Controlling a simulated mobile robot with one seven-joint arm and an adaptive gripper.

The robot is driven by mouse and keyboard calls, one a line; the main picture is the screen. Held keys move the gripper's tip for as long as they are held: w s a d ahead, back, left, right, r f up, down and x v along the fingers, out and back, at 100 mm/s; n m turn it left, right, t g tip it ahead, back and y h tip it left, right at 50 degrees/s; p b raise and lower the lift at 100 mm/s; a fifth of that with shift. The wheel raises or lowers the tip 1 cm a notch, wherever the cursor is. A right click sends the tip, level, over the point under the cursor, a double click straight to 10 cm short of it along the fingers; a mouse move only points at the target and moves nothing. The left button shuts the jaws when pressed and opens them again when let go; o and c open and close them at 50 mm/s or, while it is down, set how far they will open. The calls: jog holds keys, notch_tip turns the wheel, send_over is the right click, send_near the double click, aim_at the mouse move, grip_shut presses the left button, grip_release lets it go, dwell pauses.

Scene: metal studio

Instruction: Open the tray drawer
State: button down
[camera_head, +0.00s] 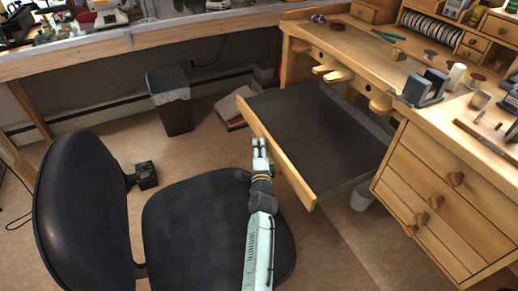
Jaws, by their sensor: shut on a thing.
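The tray drawer (318,135) is a wide, shallow tray with a dark bottom and a light wooden front edge. It stands pulled far out from the wooden workbench (345,45), with its dark inside empty and in full view. My gripper (260,146) is at the middle of the drawer's wooden front edge, reaching it from the chair side. It is shut on that front edge. The fingertips are small in this view, and the exact contact is hard to see.
A black office chair (85,215) stands close to the left of my arm. A dark waste bin (175,115) and papers (230,108) are on the floor beyond. A wooden drawer cabinet (430,205) with round knobs is at the right. Tools and a drawer organizer crowd the benchtop.

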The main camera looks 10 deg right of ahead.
jog(key=shift+a, duration=0.15)
jog(key=c, duration=1.3)
grip_release()
jog(key=v, duration=1.2)
